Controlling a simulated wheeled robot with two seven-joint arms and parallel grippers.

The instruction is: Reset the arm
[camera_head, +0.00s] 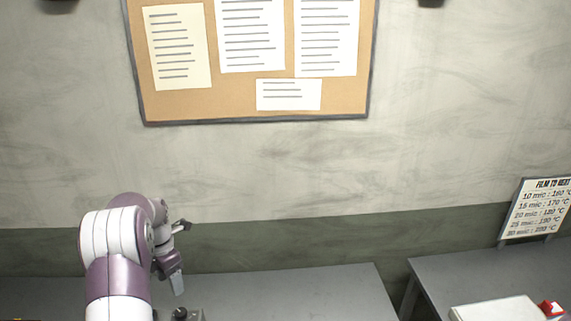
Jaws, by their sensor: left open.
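My left arm, white and purple, comes up from the bottom left in the head view. Its gripper (180,256) is open, bent over to the right of the arm and above the grey table (290,293). I see nothing between its fingers. The rest of the gripper is partly hidden behind the arm. My right gripper is not in view.
A second grey table (450,275) stands at the right, past a gap. It carries a film heat sign (538,208), a white box (497,309) and a small red and white item (551,308). A corkboard (230,97) hangs on the wall. A small dark object (186,314) shows at the bottom edge.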

